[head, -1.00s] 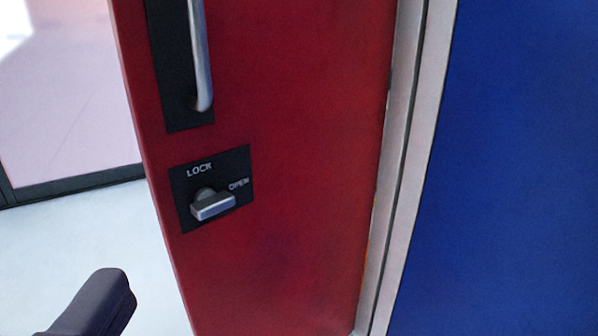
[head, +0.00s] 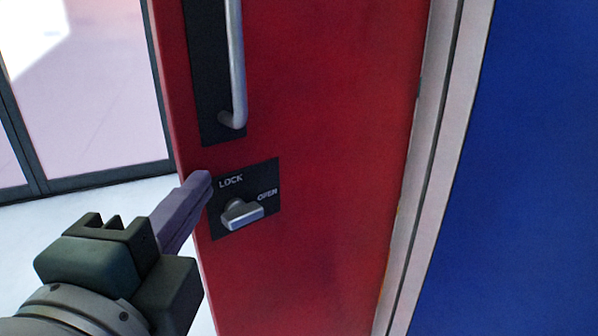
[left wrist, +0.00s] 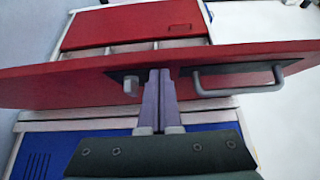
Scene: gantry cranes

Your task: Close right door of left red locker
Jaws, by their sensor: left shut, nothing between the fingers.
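The red locker door (head: 330,190) stands open in the head view, its right side along a pale frame. It carries a silver handle (head: 237,70) and a lock knob (head: 242,213) on a black plate marked LOCK and OPEN. My left gripper (head: 203,184) is shut and empty, its fingertips at the door's free left edge beside the lock plate. In the left wrist view the door (left wrist: 60,82) crosses the picture, with the shut fingers (left wrist: 160,75) between knob and handle. I cannot tell whether they touch it. My right gripper is out of view.
A blue locker surface (head: 530,180) lies right of the pale frame (head: 425,170). In the left wrist view, pale open compartments (left wrist: 135,48) and another red panel (left wrist: 135,22) show beyond the door. Pale floor and a glazed wall (head: 100,90) lie left.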

